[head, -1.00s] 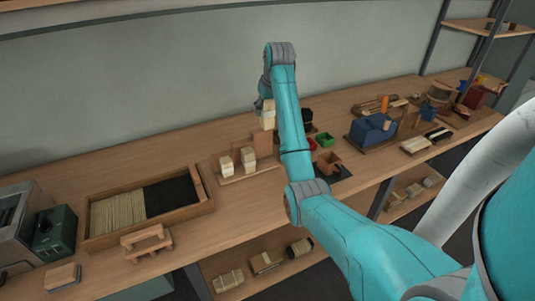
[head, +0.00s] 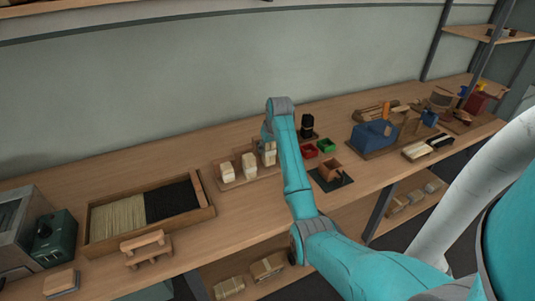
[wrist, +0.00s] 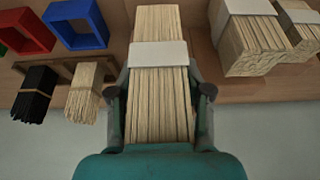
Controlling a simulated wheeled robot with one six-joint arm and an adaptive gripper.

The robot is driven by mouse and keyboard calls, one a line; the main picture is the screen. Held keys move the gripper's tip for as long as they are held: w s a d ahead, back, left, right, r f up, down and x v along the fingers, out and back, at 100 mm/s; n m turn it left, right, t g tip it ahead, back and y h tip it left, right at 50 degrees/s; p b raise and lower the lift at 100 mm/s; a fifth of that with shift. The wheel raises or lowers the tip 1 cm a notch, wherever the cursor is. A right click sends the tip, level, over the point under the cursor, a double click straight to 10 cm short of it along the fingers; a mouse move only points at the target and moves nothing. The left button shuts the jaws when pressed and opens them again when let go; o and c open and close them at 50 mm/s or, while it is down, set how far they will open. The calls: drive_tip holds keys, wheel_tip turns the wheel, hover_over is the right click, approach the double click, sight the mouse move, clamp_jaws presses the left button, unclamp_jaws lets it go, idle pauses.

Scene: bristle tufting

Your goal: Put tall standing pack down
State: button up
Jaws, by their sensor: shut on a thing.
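My gripper (wrist: 162,92) is shut on a tall pack of pale bristles (wrist: 160,112) with a white band around it, one finger on each side. In the head view the held pack (head: 269,155) is upright, at the right end of a row with two other banded packs (head: 227,172) (head: 250,166). They stand on a thin wooden tray (head: 236,184). My arm partly covers the gripper there. I cannot tell whether the held pack's foot touches the tray. Two neighbouring packs also show at the right of the wrist view (wrist: 255,45) (wrist: 303,35).
A wooden box (head: 205,211) of pale and black bristles lies to the left. A red bin (head: 309,151) and a green bin (head: 326,146) are to the right. The wrist view shows black (wrist: 35,92) and pale (wrist: 84,95) bundles near a rack.

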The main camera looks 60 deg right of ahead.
sight(267, 153)
drive_tip(key=shift+f, duration=1.55)
drive_tip(key=shift+f, duration=0.15)
drive_tip(key=o, duration=1.2)
drive_tip(key=v, duration=1.2)
